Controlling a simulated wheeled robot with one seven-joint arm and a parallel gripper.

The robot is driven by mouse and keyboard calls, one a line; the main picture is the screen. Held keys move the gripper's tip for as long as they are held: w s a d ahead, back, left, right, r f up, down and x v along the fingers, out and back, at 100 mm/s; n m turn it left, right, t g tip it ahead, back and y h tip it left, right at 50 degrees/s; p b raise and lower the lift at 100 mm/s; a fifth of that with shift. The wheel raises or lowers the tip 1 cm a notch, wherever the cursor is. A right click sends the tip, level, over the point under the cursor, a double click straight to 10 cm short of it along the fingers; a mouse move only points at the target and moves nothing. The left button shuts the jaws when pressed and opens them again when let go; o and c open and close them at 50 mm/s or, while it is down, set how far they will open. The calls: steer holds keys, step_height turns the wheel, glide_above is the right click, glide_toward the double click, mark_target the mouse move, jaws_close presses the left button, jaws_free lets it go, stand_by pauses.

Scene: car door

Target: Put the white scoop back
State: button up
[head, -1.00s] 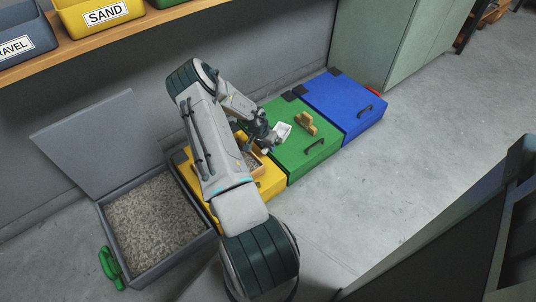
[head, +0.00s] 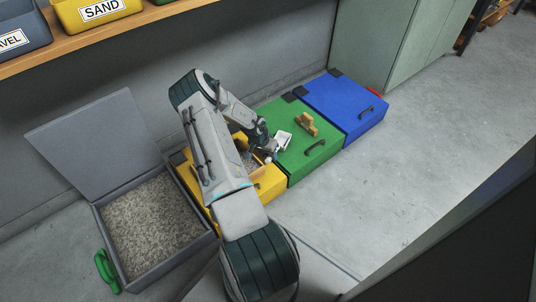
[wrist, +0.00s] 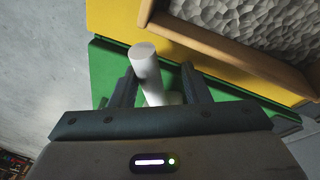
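The white scoop (head: 283,141) is at my gripper (head: 266,150), in front of the green box's (head: 300,160) left part in the head view. In the wrist view its white handle (wrist: 147,68) stands between the two fingers of my gripper (wrist: 158,82), with its end toward the camera. The scoop's bowl is hidden in the wrist view. A wood-rimmed tray of grey grains (wrist: 225,52) lies on the yellow box (wrist: 120,22), and my arm partly covers it in the head view.
A wooden-backed brush (head: 306,124) lies on the green lid. A closed blue box (head: 345,105) is to its right. At left stands an open grey bin (head: 103,240) of gravel with a green scoop (head: 106,270) at its side. Bare floor (head: 430,130) lies at right.

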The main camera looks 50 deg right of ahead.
steer(key=p+v, duration=0.5)
steer(key=v, duration=0.7)
steer(key=shift+r+p, duration=0.35)
steer(key=shift+p, duration=0.05)
steer(key=w+a+r+n+t+y, duration=0.1)
steer(key=w+a+r+n+y, duration=0.15)
steer(key=a+r, duration=0.85)
steer(key=w+a+r+n+t+y, duration=0.1)
steer(key=w+a+r+n, duration=0.3)
steer(key=a+r, duration=0.7)
steer(key=s+a+r+n, duration=0.45)
steer(key=a+r, duration=0.35)
steer(key=a, duration=0.4)
steer(key=s+a+r+n, duration=0.2)
steer(key=s+a, duration=0.1)
steer(key=s, duration=0.3)
steer(key=s+a+r+n, duration=0.3)
steer(key=s+a, duration=0.1)
steer(key=s, duration=0.2)
steer(key=shift+s+a+r+t+h, duration=0.2)
steer(key=shift+s+r+t+h, duration=0.15)
steer(key=shift+t, duration=0.05)
